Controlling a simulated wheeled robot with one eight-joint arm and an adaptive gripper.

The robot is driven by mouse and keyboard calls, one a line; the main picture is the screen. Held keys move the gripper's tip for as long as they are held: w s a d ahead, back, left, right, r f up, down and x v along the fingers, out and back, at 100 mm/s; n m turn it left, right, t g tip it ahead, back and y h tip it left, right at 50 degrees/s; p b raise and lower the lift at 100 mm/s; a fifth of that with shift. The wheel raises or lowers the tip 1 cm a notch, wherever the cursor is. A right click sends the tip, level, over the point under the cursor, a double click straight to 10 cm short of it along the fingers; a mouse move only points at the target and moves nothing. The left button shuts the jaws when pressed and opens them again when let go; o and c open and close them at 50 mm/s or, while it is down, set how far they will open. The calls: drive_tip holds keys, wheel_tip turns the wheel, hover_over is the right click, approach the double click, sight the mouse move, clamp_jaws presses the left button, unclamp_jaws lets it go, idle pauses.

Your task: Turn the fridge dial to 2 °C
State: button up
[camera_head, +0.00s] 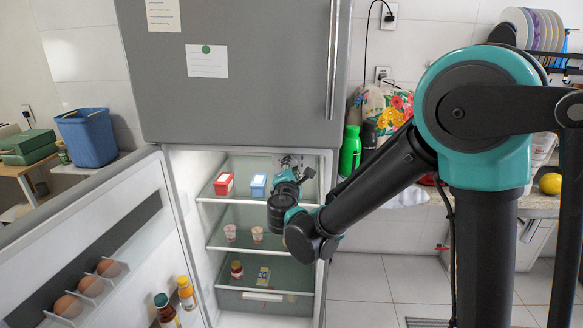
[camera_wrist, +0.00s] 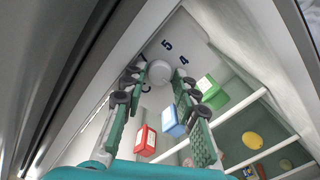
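The fridge dial (camera_wrist: 159,73) is a round pale knob on the light inner wall of the open fridge. In the wrist view a dark 5 and 4 show beside it, and another mark is partly covered by the left finger. I cannot read its setting. My gripper (camera_wrist: 156,82) is open, its two green-padded fingers apart with the tips on either side of the dial. I cannot tell if they touch it. In the head view my gripper (camera_head: 297,166) is inside the upper fridge compartment at the right, and the dial cannot be made out there.
Red (camera_head: 224,183) and blue (camera_head: 258,185) boxes stand on the upper shelf. Small cups (camera_head: 230,232) are on the shelf below. The fridge door (camera_head: 120,240) stands open at the left, holding eggs and bottles. A green box (camera_wrist: 207,87) shows right of the fingers.

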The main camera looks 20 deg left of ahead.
drive_tip(key=shift+o, duration=1.2)
drive_tip(key=v, duration=0.8)
drive_tip(key=shift+d, duration=0.1)
